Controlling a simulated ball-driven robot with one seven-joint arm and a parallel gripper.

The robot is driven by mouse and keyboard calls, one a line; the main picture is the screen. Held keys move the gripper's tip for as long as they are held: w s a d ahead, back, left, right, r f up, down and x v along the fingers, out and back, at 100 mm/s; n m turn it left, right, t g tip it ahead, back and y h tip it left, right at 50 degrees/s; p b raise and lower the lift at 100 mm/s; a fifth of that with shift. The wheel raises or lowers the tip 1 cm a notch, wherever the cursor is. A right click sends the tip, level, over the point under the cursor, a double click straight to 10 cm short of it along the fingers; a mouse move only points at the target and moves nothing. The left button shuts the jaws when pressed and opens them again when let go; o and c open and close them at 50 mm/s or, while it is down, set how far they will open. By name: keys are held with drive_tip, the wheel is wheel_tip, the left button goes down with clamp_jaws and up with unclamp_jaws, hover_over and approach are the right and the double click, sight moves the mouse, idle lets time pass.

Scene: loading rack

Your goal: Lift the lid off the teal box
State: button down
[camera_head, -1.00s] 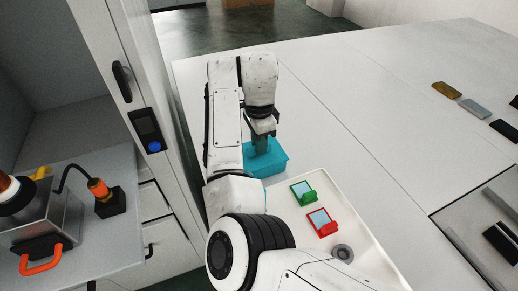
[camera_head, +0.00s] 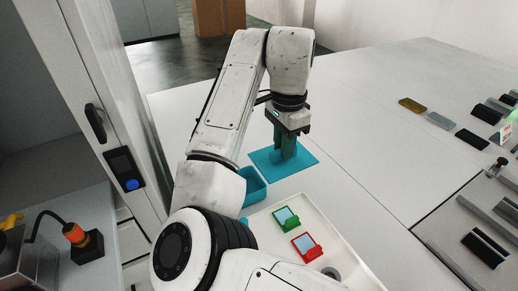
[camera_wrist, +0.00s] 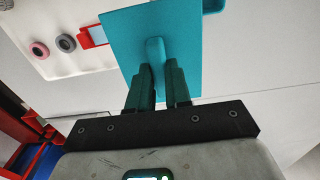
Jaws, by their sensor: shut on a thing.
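The teal lid (camera_head: 296,164) is a flat plate, clear of the box and to its upper right in the head view. My gripper (camera_head: 289,152) is shut on the lid's raised handle. In the wrist view the lid (camera_wrist: 190,40) spreads out beyond the fingers, and its rounded handle (camera_wrist: 155,52) sits between the fingertips of my gripper (camera_wrist: 160,75). The teal box (camera_head: 253,187) stands open on the white table, partly hidden behind my arm. The height of the lid above the table is hard to judge.
A cream tray (camera_head: 350,262) holds a green-framed piece (camera_head: 286,219), a red-framed piece (camera_head: 307,246) and a grey ring (camera_head: 331,273). Gold, silver and black blocks (camera_head: 472,139) lie at the right. The table between is clear. A tall cabinet (camera_head: 85,80) stands at the left.

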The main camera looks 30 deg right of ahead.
sight(294, 160)
drive_tip(key=shift+s+d+r, duration=0.45)
drive_tip(key=shift+s+d, duration=0.2)
drive_tip(key=shift+d, duration=0.1)
drive_tip(key=shift+s+d+r, duration=0.25)
drive_tip(key=shift+r, duration=0.15)
drive_tip(key=shift+r+p, duration=1.75)
drive_tip(key=shift+p, duration=0.65)
